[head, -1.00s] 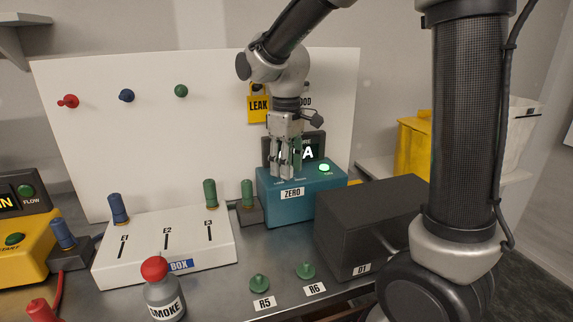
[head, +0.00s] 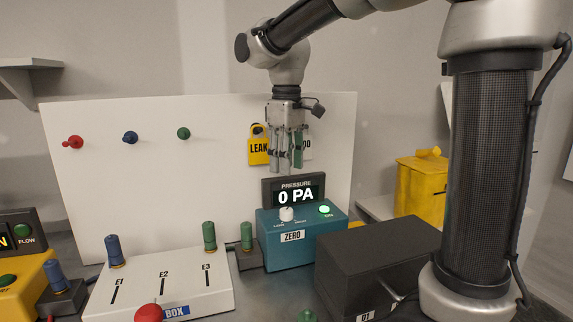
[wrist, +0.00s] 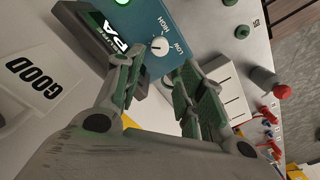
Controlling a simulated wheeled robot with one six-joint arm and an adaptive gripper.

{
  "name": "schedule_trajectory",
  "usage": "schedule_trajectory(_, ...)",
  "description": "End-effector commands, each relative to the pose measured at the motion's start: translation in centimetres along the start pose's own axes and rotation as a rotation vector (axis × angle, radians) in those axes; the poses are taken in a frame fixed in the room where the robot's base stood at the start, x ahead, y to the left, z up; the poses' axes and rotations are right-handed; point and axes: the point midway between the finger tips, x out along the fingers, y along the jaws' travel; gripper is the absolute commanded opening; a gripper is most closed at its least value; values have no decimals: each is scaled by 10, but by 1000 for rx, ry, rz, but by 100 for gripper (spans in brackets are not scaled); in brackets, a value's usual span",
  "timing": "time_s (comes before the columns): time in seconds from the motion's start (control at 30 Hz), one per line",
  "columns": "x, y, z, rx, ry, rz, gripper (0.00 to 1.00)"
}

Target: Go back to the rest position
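My gripper (head: 286,160) hangs fingers-down above the teal pressure box (head: 300,245), in front of the white panel (head: 70,190). In the wrist view my gripper (wrist: 160,80) has its two fingers spread with nothing between them. The box's white knob (head: 286,214) stands below the fingertips, apart from them; it also shows in the wrist view (wrist: 159,46). The display (head: 295,195) reads 0 PA, and a green button (head: 325,210) is lit.
A dark box (head: 370,255) stands right of the teal box. A white box (head: 165,290) with blue and green plugs is at front left. Air above the bench is clear.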

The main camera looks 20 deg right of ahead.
Motion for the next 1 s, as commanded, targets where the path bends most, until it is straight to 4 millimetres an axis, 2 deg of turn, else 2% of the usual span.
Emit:
schedule_trajectory(0.27,0,1,-4,34,17,5,39)
schedule_trajectory(0.37,24,-1,4,106,17,4,39)
schedule_trajectory(0.47,37,-4,39,198,50,11,39)
schedule_trajectory(0.8,62,-7,187,523,231,60,39)
schedule_trajectory(0.9,66,-11,218,581,277,80,39)
schedule_trajectory(1.0,65,-13,238,623,315,99,39)
